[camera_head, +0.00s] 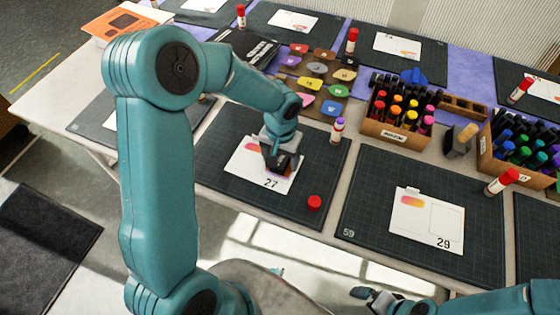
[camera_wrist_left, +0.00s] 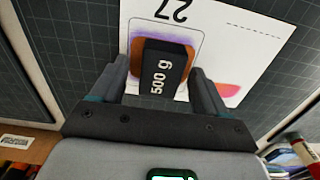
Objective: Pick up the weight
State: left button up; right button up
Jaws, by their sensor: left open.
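The weight (camera_wrist_left: 165,68) is a black block marked "500 g". In the left wrist view it lies on the orange and purple picture of the white card (camera_wrist_left: 240,45) numbered 27. My left gripper (camera_wrist_left: 165,85) is open, with one finger on each side of the weight and small gaps to it. In the head view my left gripper (camera_head: 280,165) is low over the card (camera_head: 255,180), and it hides most of the weight. My right arm (camera_head: 480,302) shows at the bottom right; its gripper (camera_head: 365,294) is partly in view and its jaw state is unclear.
The card lies on a dark cutting mat (camera_head: 215,150). A red cap (camera_head: 314,203) and an upright glue stick (camera_head: 337,131) stand on this mat. A marker box (camera_head: 400,130) stands behind to the right. Card 29 (camera_head: 425,220) lies on the mat to the right.

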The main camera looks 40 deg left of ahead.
pick_arm(q)
grip_shut()
jog(key=shift+r, duration=0.15)
